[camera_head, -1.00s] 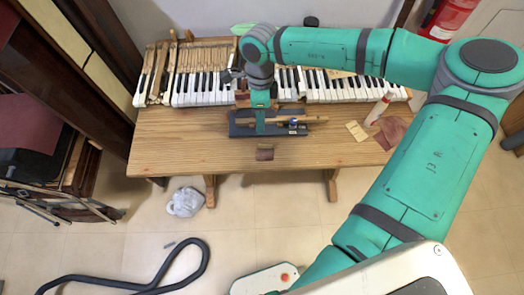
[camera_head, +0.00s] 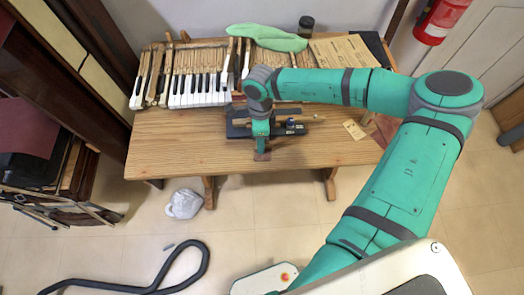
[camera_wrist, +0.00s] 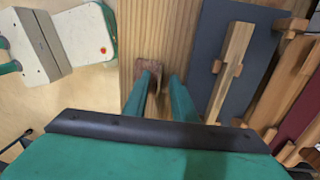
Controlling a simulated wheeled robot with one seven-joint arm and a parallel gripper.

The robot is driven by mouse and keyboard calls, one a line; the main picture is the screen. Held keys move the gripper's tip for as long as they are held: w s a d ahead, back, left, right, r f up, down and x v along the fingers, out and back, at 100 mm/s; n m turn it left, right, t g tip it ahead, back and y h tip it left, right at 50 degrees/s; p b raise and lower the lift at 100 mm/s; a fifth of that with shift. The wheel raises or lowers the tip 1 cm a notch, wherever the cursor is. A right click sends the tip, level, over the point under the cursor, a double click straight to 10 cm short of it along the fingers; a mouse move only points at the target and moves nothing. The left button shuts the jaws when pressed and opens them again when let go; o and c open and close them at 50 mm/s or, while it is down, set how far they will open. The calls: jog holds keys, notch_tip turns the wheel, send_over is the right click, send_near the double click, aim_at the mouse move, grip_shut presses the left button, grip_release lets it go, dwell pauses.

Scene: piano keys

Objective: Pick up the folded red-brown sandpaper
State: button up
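The folded red-brown sandpaper (camera_head: 263,156) lies on the wooden table near its front edge. It also shows in the wrist view (camera_wrist: 148,66) as a small brown piece. My gripper (camera_head: 261,146) points down at it, just above or around it in the head view. In the wrist view my two green fingers (camera_wrist: 162,80) are apart, with a gap between them. The left finger covers part of the sandpaper, and some brown shows between the fingers. I cannot tell whether either finger touches it or the table.
A dark board (camera_wrist: 227,58) with wooden blocks on it lies right behind the sandpaper. Piano keys (camera_head: 198,90) run along the back of the table (camera_head: 190,135). A tan card (camera_head: 354,130) lies to the right. The table's front left is clear.

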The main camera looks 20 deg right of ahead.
aim_at(262, 159)
jog(key=shift+f, duration=0.1)
jog(key=shift+c, duration=0.5)
grip_shut()
jog(key=shift+r, duration=0.5)
notch_tip(262, 159, up, 2)
jog(key=shift+r, duration=0.15)
jog(key=s+a+r, duration=0.3)
jog(key=s+r, duration=0.6)
jog(key=s, duration=0.4)
jog(key=shift+s+a+r, duration=0.25)
jog(key=shift+a+r, duration=0.1)
jog(key=shift+a, duration=0.05)
